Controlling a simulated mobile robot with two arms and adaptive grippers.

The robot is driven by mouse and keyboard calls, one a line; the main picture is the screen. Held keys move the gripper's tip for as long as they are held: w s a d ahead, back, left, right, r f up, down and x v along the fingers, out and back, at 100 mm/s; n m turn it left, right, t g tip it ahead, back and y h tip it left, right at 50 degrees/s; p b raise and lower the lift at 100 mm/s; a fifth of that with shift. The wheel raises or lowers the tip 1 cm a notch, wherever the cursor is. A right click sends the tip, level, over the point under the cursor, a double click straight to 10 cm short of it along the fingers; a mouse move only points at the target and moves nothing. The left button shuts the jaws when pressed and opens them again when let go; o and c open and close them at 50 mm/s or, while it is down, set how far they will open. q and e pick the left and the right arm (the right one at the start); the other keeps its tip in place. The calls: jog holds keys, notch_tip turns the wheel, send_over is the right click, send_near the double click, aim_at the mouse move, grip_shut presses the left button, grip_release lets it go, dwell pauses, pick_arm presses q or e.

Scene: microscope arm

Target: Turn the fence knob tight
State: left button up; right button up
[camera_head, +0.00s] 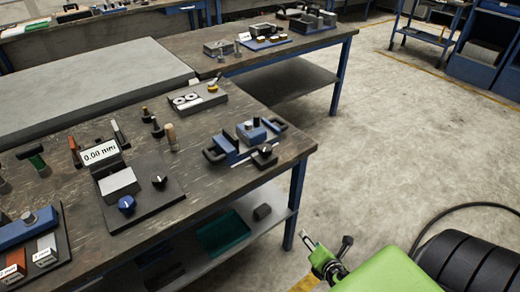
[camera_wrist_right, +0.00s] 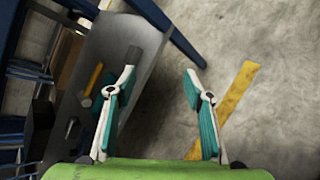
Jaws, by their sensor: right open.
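Several knobs show in the head view, and I cannot tell for sure which is the fence knob. A blue knob (camera_head: 127,204) and a small black knob (camera_head: 159,181) sit on the device with the 0.00 mm display (camera_head: 100,153). A black knob (camera_head: 265,150) sits at the front of a blue fixture (camera_head: 250,133) near the bench's right end. A grey knob (camera_head: 28,217) tops a blue block at lower left. My right gripper (camera_head: 327,246) is off the bench's right end, open and empty; its spread fingers show in the right wrist view (camera_wrist_right: 162,68). My left gripper is out of view.
A shelf below carries a green bin (camera_head: 223,232). A second bench (camera_head: 190,42) stands behind. The floor (camera_head: 400,140) to the right is open.

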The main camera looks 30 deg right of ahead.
jog(key=w+a+r+n+t, duration=0.1)
jog(key=w+r+n+t, duration=0.15)
jog(key=r, duration=0.45)
jog(key=w+a+r+n+t, duration=0.15)
jog(key=w+r+n, duration=0.25)
jog(key=r, duration=0.4)
jog(key=n+t+y, duration=0.2)
jog(key=n+t, duration=0.2)
jog(key=n, duration=0.3)
send_near(269, 154)
jog(key=shift+m, duration=0.25)
jog(key=w+p, duration=0.1)
jog(key=w, duration=0.3)
jog(key=w+p, duration=0.1)
jog(key=w, duration=0.3)
jog(key=w+d, duration=0.1)
jog(key=w, duration=0.3)
jog(key=shift+d+r+p, duration=0.1)
jog(key=shift+r+p, duration=0.1)
jog(key=shift+p, duration=0.2)
jog(key=shift+c, duration=0.3)
jog(key=c, duration=1.1)
